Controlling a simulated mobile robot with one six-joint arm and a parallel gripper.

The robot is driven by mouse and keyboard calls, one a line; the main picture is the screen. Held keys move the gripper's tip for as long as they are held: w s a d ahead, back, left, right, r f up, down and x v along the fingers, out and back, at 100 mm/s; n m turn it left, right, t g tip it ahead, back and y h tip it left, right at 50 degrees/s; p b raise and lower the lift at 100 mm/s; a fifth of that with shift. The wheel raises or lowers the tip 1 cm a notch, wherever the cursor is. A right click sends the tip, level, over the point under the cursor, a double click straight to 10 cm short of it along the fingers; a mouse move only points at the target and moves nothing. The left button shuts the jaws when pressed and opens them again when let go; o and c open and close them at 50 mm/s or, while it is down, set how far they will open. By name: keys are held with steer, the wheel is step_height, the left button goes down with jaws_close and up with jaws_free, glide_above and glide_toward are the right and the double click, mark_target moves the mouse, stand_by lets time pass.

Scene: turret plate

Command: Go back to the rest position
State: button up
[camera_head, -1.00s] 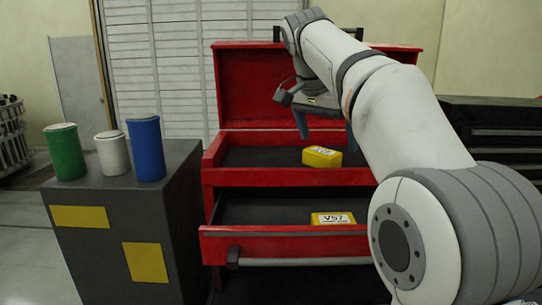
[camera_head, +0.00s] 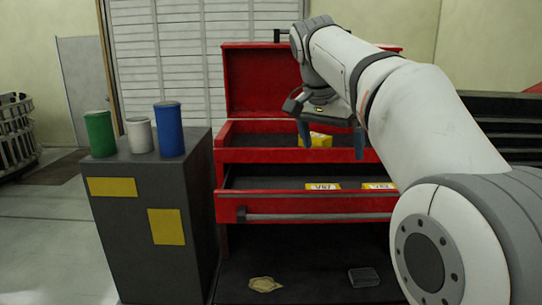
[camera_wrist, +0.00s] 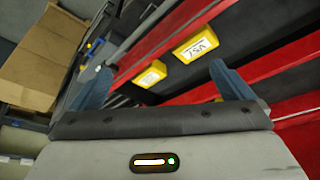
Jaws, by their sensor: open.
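My gripper (camera_head: 331,138) hangs over the front of the red tool chest (camera_head: 260,155), its two blue fingers spread apart with nothing held between them. In the head view a yellow box (camera_head: 321,140) lies in the upper tray, just behind the fingers. Two more labelled yellow boxes (camera_head: 322,186) (camera_head: 380,186) lie in the open lower drawer. In the wrist view my gripper (camera_wrist: 165,82) is open, with two yellow boxes (camera_wrist: 195,44) (camera_wrist: 150,75) seen beyond the fingers and apart from them.
A dark cabinet (camera_head: 160,200) stands left of the chest, with a green (camera_head: 99,134), a white (camera_head: 139,135) and a blue can (camera_head: 169,129) on top. A tan crumpled item (camera_head: 265,284) and a dark block (camera_head: 363,277) lie below the drawer.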

steer(key=s+d+f+n+y+b, duration=0.1)
steer(key=s+f+n, duration=0.3)
steer(key=s+f, duration=0.8)
steer(key=s+d+f+n+y+b, duration=0.1)
steer(key=s+f+n, duration=0.3)
steer(key=s+f, duration=0.8)
step_height(320, 180, down, 6)
steer(key=shift+d+r+y+b, duration=0.1)
steer(key=shift+d+y+b, duration=0.25)
steer(key=shift+y, duration=0.05)
